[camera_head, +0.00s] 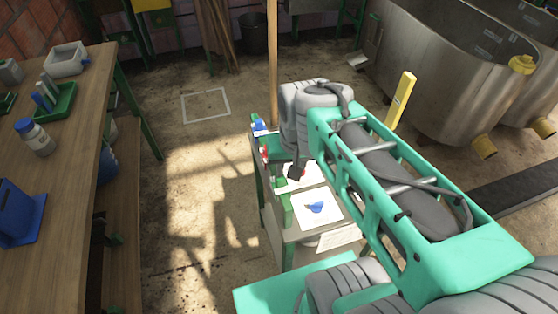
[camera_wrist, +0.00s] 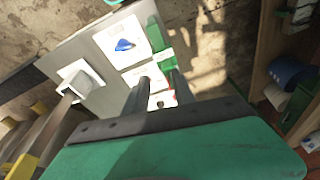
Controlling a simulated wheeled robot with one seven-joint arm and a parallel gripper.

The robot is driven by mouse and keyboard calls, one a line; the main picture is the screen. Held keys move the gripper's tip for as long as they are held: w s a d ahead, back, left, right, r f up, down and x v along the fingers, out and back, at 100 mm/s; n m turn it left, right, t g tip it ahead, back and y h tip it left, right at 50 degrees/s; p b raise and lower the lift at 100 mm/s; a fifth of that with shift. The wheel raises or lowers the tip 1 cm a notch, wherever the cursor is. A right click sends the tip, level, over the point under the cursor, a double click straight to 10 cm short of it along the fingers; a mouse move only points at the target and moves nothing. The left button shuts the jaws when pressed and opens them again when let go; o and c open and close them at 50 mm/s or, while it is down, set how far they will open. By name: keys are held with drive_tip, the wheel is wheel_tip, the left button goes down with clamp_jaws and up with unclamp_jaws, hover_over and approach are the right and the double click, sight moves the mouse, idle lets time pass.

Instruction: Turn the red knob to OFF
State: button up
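The control panel (camera_head: 290,232) is a grey stand with white plates on its top, partly covered by my arm in the head view. A blue knob (camera_head: 315,208) sits on the nearer plate and also shows in the wrist view (camera_wrist: 124,45). My gripper (camera_head: 294,172) points down over the farther white plate (camera_head: 309,177). In the wrist view its two dark fingers (camera_wrist: 162,84) are apart. Small bits of red show by the fingers, so the red knob is mostly hidden. I cannot tell whether the fingers touch it, or which way it points.
A lever on a white plate (camera_wrist: 83,80) stands beside the blue knob in the wrist view. A wooden workbench (camera_head: 85,150) is at the left and steel tanks (camera_head: 440,75) at the right. The floor between bench and panel is clear.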

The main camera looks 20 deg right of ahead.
drive_tip(key=w+d+f+m+g+b, duration=0.1)
drive_tip(key=w+d+f+m, duration=0.1)
drive_tip(key=w+f+m, duration=0.1)
drive_tip(key=w+d+f+m+g+b, duration=0.1)
drive_tip(key=w+d+f+m, duration=0.2)
drive_tip(key=w, duration=0.2)
drive_tip(key=w+d+f+m+b, duration=0.1)
drive_tip(key=w+d+f+m, duration=0.2)
drive_tip(key=w+f, duration=0.1)
drive_tip(key=shift+w+d+m+g, duration=0.2)
drive_tip(key=shift+d+m+g, duration=0.05)
drive_tip(key=shift+m+g, duration=0.15)
wheel_tip(320, 180, down, 7)
drive_tip(key=shift+r, duration=0.15)
drive_tip(key=shift+f, duration=0.45)
clamp_jaws()
